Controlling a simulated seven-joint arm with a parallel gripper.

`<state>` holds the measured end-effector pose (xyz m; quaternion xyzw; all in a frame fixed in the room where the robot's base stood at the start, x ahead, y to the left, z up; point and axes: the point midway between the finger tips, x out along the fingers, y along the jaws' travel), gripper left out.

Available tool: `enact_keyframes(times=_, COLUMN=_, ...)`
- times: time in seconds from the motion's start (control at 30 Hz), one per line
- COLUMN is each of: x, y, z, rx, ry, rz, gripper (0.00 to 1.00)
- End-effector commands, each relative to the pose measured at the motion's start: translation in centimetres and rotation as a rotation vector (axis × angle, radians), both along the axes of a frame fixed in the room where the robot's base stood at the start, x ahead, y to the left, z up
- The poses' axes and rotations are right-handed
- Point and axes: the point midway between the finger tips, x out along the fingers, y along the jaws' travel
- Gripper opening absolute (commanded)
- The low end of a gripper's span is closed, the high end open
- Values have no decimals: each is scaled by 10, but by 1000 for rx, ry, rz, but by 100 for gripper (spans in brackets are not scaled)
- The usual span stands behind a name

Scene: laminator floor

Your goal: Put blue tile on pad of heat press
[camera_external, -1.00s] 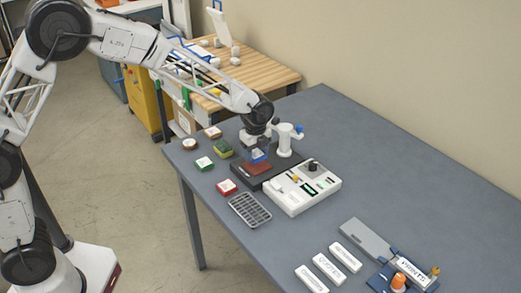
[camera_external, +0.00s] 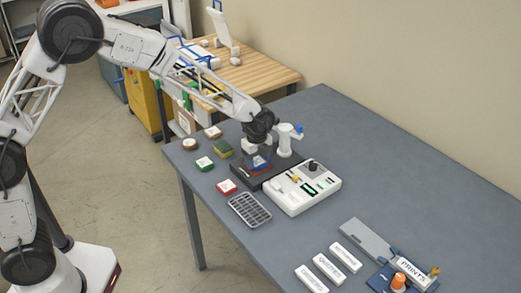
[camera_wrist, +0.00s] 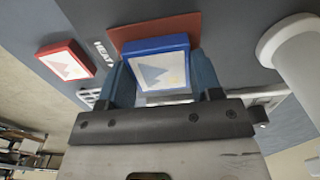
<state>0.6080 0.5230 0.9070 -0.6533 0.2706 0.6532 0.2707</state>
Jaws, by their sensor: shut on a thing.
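The blue tile (camera_wrist: 157,66), with a pale picture face, is between the fingers of my gripper (camera_wrist: 160,88), which is shut on it. The pad (camera_wrist: 124,34) shows behind the tile in the wrist view. The tile looks very low over the pad; I cannot tell whether they touch. My gripper (camera_external: 258,152) points down there, and its fingers partly hide the tile and pad.
A red tile (camera_external: 227,187), a green tile (camera_external: 205,164) and other small tiles lie left of the press. A grey rack (camera_external: 250,209) lies in front. A white post (camera_external: 285,140) stands close behind my gripper. White labelled blocks (camera_external: 328,267) lie at the front.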

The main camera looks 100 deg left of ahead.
Motion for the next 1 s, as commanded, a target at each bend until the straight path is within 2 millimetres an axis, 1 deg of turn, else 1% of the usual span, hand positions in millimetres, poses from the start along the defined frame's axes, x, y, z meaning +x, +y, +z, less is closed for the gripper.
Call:
enact_keyframes(times=0.33, x=0, y=0, z=-3, rx=0, ry=0, rz=0, gripper=33)
enact_keyframes(times=0.37, x=0, y=0, z=-3, rx=0, ry=0, rz=0, gripper=60)
enact_keyframes(times=0.5, x=0, y=0, z=-3, rx=0, ry=0, rz=0, gripper=82)
enact_keyframes(times=0.53, x=0, y=0, z=-3, rx=0, ry=0, rz=0, gripper=84)
enact_keyframes(times=0.83, x=0, y=0, z=-2, rx=0, ry=0, rz=0, gripper=84)
enact_keyframes(times=1.0, x=0, y=0, z=4, rx=0, ry=0, rz=0, gripper=84)
